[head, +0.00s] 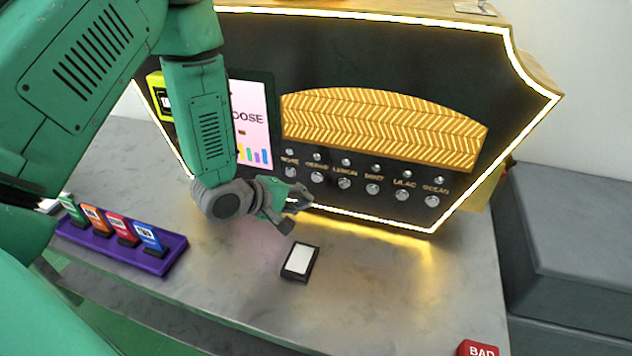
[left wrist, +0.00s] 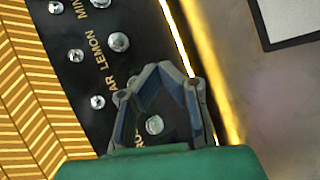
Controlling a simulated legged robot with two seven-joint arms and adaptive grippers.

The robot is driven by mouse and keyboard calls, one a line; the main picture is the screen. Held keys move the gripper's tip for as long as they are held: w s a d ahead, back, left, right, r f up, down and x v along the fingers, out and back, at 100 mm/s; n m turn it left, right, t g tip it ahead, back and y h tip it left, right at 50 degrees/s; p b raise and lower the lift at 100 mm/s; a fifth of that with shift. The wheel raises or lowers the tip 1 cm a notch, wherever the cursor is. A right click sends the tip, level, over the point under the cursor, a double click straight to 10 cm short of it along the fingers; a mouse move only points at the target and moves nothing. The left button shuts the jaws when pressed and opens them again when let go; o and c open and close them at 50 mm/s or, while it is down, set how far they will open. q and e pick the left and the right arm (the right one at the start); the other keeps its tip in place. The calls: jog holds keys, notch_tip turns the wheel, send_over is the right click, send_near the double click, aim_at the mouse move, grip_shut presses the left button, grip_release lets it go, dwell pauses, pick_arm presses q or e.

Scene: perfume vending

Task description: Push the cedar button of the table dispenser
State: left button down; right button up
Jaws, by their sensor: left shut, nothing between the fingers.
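The table dispenser (head: 485,80) is a dark panel with a glowing rim and a row of labelled round silver buttons. The cedar button (head: 317,177) is second from the left in the head view. My left gripper (head: 303,201) is shut and empty, its tips just below the cedar button; contact cannot be told. In the left wrist view my gripper (left wrist: 165,72) covers part of the cedar label, and the cedar button is hidden there. A silver button (left wrist: 154,124), apparently rose, shows through the gap between the fingers. My right gripper is out of view.
A black-framed white pad (head: 299,261) lies on the grey table (head: 390,300) in front of the dispenser. A purple rack (head: 165,262) with several coloured cards stands at the left. A red "BAD" block (head: 478,349) is at the front right. The table between is clear.

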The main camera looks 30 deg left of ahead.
aim_at(324, 184)
pick_arm(q)
jog(key=shift+w+a+p, duration=0.15)
jog(key=shift+w+a, duration=0.05)
jog(key=shift+w, duration=0.8)
jog(key=shift+w+a+p, duration=0.15)
jog(key=shift+w+a, duration=0.05)
jog(key=shift+w, duration=0.75)
jog(key=shift+w, duration=0.1)
jog(key=shift+w+r+p, duration=0.15)
jog(key=shift+w+p, duration=0.1)
jog(key=shift+p, duration=0.15)
jog(key=shift+w+a, duration=0.15)
jog(key=shift+w, duration=0.3)
dwell(0.4)
jog(key=shift+s+d+p, duration=0.2)
jog(key=shift+s+p, duration=0.3)
jog(key=shift+s, duration=0.35)
